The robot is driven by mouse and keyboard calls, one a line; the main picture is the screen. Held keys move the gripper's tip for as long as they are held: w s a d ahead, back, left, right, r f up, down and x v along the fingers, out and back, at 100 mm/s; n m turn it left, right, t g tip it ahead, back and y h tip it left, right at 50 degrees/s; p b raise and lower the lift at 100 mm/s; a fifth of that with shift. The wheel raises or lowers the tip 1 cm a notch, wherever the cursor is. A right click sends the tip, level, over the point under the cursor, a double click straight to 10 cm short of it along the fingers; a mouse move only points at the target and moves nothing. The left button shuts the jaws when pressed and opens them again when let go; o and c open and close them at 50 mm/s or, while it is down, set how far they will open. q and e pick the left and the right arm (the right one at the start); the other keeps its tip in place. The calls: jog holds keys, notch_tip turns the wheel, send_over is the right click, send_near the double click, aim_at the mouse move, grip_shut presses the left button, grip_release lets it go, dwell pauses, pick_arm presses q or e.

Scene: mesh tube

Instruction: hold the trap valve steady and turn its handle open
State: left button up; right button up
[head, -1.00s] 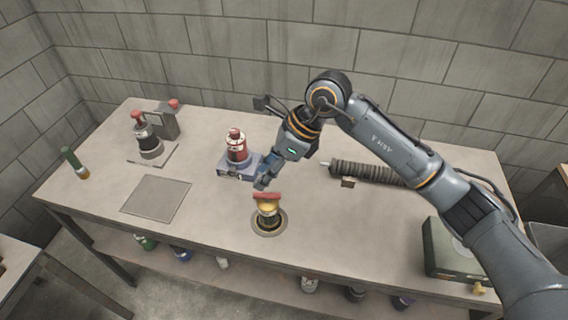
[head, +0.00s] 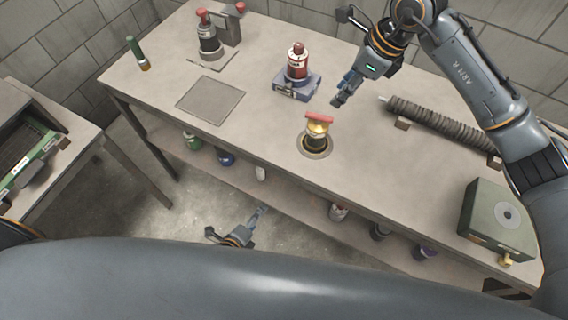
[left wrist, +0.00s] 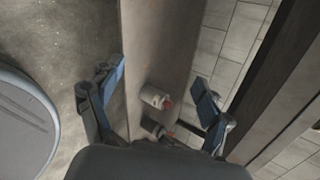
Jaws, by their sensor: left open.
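The trap valve (head: 317,138) stands upright in a round dark ring on the table, in the head view. It has a yellow-brass body, and its red bar handle (head: 319,117) lies across the top. My right gripper (head: 342,97) hangs just behind and to the right of the handle, apart from it in the picture; its finger gap is hard to make out. My left gripper (head: 250,226) is low in front of the table. In the left wrist view its fingers (left wrist: 160,88) are spread with nothing between them. The valve does not show there.
A red canister (head: 297,62) on a blue-grey base stands behind the valve. A ribbed tube (head: 440,122) and a green box (head: 496,222) are on the right. A flat grey plate (head: 210,100) lies left. Bottles (left wrist: 155,97) sit on the lower shelf.

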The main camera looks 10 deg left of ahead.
pick_arm(q)
jog(key=w+d+r+m+t+h, duration=0.1)
jog(key=w+d+r+m+t, duration=0.1)
jog(key=r+m, duration=0.3)
jog(key=w+d+r+m+t+h, duration=0.1)
jog(key=w+d+r+m+h, duration=0.2)
jog(key=r, duration=0.5)
jog(key=m+t+h, duration=0.2)
jog(key=m, duration=0.8)
send_near(318, 130)
notch_tip(318, 130, down, 3)
jog(key=a, duration=0.1)
jog(key=x, duration=1.2)
jog(key=shift+w+f, duration=0.25)
jog(key=shift+w, duration=0.2)
